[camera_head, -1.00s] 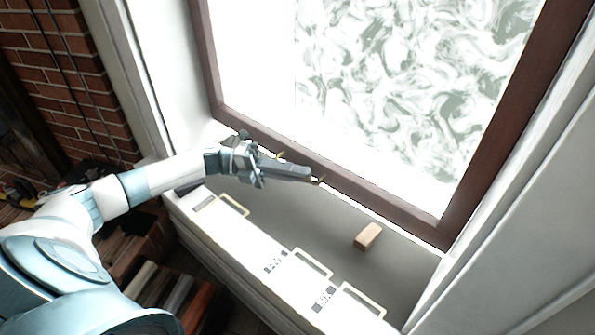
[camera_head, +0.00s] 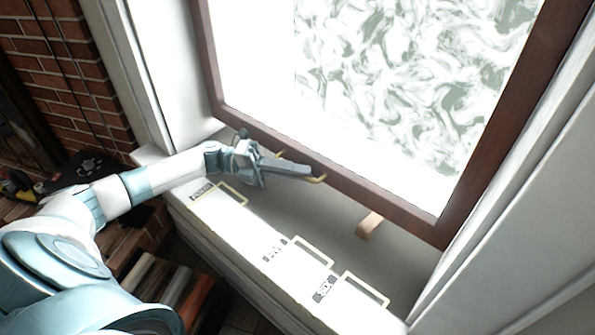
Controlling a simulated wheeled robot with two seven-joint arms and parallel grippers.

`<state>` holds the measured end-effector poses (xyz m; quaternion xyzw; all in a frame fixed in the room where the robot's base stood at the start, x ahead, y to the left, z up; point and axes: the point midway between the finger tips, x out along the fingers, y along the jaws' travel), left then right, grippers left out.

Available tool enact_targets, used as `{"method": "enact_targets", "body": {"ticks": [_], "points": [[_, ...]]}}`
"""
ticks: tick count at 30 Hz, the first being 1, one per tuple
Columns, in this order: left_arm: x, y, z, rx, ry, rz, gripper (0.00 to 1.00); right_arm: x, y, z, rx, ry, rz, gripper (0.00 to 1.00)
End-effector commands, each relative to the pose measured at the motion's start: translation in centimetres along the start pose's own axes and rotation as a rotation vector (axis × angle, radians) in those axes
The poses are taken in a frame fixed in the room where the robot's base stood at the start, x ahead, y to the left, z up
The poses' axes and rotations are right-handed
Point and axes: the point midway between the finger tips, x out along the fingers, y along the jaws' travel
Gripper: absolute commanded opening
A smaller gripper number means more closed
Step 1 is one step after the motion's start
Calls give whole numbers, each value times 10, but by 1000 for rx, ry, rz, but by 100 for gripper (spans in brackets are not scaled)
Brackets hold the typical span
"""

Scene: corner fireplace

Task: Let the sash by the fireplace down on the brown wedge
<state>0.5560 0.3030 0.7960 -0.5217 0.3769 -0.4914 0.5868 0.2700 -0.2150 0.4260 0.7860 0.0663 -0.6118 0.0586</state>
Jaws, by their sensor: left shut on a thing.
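The sash (camera_head: 375,197) has a dark brown frame around bright patterned glass. Its bottom rail hangs over the grey sill. The brown wedge (camera_head: 368,226), a small light-brown block, lies on the sill under the right part of the rail. The rail hides its far end, and I cannot tell whether they touch. My left gripper (camera_head: 308,174) reaches in from the left, shut on a brass lift (camera_head: 320,179) at the rail's near face. The fingers hide most of the lift. My right gripper is not in view.
A white ledge (camera_head: 240,229) with dark labels and cream rectangular loops (camera_head: 313,252) runs along the front of the sill. White casing (camera_head: 510,190) bounds the right side. A brick wall (camera_head: 70,70) and dark clutter stand at the left.

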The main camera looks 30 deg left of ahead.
Motion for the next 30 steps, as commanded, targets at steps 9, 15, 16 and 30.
{"method": "enact_targets", "body": {"ticks": [9, 15, 16, 30], "points": [[0, 1, 0, -1, 0, 2, 28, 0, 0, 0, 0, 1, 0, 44], [-4, 1, 0, -1, -1, 2, 28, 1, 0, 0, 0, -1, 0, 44], [-5, 1, 0, -1, -1, 2, 28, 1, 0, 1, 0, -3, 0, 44], [-72, 4, -1, -1, -2, 5, 28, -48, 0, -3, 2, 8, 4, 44]]}}
